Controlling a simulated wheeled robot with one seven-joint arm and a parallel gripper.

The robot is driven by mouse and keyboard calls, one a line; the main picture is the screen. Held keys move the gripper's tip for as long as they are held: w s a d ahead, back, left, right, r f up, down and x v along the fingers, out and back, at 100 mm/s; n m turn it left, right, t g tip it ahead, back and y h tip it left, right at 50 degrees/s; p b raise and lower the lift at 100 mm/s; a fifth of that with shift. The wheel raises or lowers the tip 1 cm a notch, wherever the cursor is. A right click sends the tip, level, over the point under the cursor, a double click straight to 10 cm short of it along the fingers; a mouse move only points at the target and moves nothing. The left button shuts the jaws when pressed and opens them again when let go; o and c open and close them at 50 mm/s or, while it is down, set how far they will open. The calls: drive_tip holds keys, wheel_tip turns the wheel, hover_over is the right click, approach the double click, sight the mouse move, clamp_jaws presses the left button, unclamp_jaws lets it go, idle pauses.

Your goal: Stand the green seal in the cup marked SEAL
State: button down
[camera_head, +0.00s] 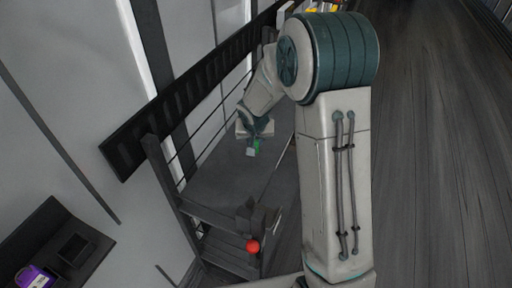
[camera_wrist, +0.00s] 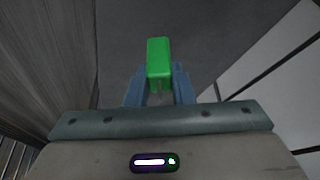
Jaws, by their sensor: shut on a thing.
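The green seal (camera_head: 253,150) is a small bright green block, held at the tip of my arm above a grey platform (camera_head: 225,190) in the head view. My gripper (camera_head: 253,139) is shut on it. In the wrist view the seal (camera_wrist: 158,60) sits between the two blue fingers of my gripper (camera_wrist: 159,82) and sticks out past their tips. I cannot make out any cup marked SEAL in either view.
A dark shelf (camera_head: 92,263) at the lower left has a square dark box or recess (camera_head: 73,248) and a purple thing (camera_head: 36,278). A red knob (camera_head: 253,246) stands at the platform's near end. A black slatted rail (camera_head: 190,95) runs along the pale wall. Open floor (camera_head: 430,150) lies right.

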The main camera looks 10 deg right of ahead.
drive_tip(key=shift+f, duration=1.85)
drive_tip(key=shift+f+b, duration=0.2)
drive_tip(key=shift+b, duration=0.25)
drive_tip(key=c, duration=1.3)
unclamp_jaws()
drive_tip(key=shift+r, duration=0.1)
drive_tip(key=shift+o, duration=0.2)
